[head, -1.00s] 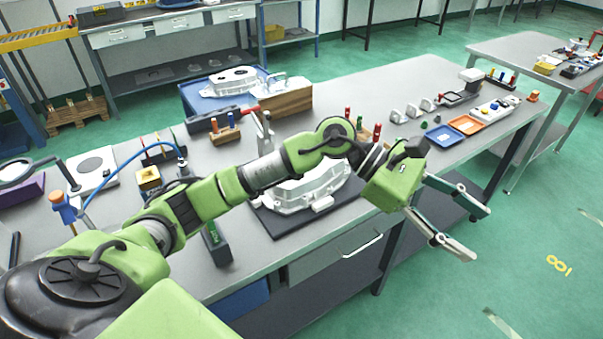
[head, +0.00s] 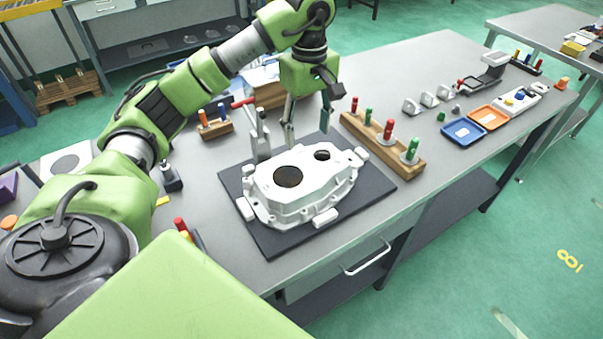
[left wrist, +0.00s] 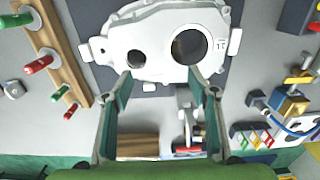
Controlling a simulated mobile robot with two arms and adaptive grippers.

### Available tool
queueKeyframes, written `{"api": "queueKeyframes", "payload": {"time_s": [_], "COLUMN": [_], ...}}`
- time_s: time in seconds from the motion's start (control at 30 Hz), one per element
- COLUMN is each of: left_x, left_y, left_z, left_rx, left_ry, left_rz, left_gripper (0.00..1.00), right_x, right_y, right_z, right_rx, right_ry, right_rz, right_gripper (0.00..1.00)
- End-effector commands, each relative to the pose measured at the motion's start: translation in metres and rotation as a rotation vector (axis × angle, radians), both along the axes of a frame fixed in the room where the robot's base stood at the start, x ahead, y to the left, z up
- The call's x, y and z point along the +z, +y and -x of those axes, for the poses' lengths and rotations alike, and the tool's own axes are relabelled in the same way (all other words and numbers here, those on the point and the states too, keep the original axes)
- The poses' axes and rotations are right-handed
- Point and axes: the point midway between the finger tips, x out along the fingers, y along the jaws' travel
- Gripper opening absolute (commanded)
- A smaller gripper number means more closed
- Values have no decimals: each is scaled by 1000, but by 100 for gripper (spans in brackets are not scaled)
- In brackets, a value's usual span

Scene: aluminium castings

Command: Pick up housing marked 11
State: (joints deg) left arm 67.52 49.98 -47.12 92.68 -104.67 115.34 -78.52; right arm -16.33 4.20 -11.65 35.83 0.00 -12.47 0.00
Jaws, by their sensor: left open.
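A white cast housing (head: 308,193) with two dark round holes lies on a dark mat (head: 268,237) on the bench. In the left wrist view the housing (left wrist: 160,40) fills the upper middle, with a small dark mark beside the larger hole that looks like 11. My left gripper (head: 308,128) is open and empty, pointing down above the housing's far edge. In the left wrist view its fingertips (left wrist: 160,78) are spread and overlap the housing's edge; whether they touch it I cannot tell. My right gripper is in neither view.
A toggle clamp (head: 260,135) with a red handle stands just behind the mat. A wooden block (head: 375,150) with red and green plugs is close on the right. Blue (head: 463,132) and orange (head: 489,117) trays lie farther right. The bench front edge is close to the mat.

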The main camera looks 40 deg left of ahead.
Motion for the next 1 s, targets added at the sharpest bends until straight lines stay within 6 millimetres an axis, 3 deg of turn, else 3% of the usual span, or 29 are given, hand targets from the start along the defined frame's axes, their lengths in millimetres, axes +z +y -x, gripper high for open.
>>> {"api": "queueKeyframes", "payload": {"time_s": [0.1,0.23,0.37,0.6,0.8,1.0], "left_x": [-26,-48,-60,-81,-109,-115], "left_y": [-1,-1,0,2,4,4], "left_z": [1,1,0,-3,-5,-6], "left_rx": [-1,-1,0,1,0,-1], "left_ry": [6,4,1,5,2,-2], "left_rz": [2,3,3,5,5,4], "left_gripper": [53,53,53,53,53,53], "right_x": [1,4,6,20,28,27], "right_y": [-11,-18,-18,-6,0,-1], "right_z": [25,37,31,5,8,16], "right_rx": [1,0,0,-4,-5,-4], "right_ry": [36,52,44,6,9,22], "right_rz": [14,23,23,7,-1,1], "right_gripper": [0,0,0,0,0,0]}}
